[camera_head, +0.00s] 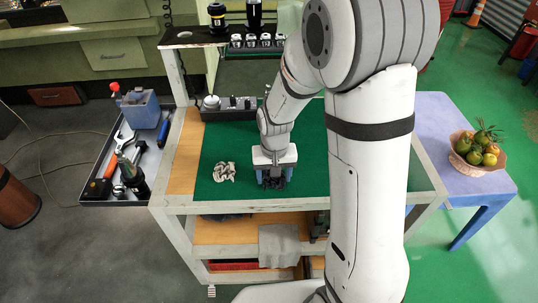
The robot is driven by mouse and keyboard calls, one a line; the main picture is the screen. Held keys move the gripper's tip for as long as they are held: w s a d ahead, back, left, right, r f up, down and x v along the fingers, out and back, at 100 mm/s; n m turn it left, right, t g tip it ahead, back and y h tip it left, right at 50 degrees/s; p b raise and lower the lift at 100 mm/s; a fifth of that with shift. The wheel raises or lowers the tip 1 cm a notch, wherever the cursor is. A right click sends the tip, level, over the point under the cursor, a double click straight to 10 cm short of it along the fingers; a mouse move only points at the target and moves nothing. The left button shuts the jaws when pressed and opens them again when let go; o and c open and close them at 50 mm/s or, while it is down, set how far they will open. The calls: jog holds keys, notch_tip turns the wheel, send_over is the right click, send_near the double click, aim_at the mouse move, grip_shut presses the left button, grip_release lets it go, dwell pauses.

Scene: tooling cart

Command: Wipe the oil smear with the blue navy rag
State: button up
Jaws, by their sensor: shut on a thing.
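My gripper (273,181) points down at the green mat (310,150) on top of the cart. It is shut on a small dark blue thing, which looks like the blue navy rag (273,185), low at the mat. The fingers hide much of it, and I cannot tell whether it touches the mat. I cannot make out the oil smear; it may be hidden by my gripper or arm. A crumpled off-white cloth (224,172) lies on the mat left of my gripper.
A grey block with metal parts (229,106) stands at the mat's back left. A side tray (95,199) holds several tools, bottles and a grey-blue box. A grey cloth (278,246) hangs below the cart's front edge. A fruit basket (474,158) stands on a blue table at right.

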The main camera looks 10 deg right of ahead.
jog(key=shift+a, duration=0.45)
jog(key=shift+a+r+p, duration=0.25)
jog(key=shift+r+p, duration=0.05)
jog(key=shift+w+r+p, duration=0.1)
jog(key=shift+r+p, duration=0.2)
jog(key=shift+r, duration=0.65)
jog(key=shift+d+r+p, duration=0.1)
jog(key=shift+r+p, duration=0.4)
jog(key=shift+r, duration=0.2)
jog(key=shift+r+p, duration=1.5)
jog(key=shift+r, duration=0.7)
jog(key=shift+f, duration=0.1)
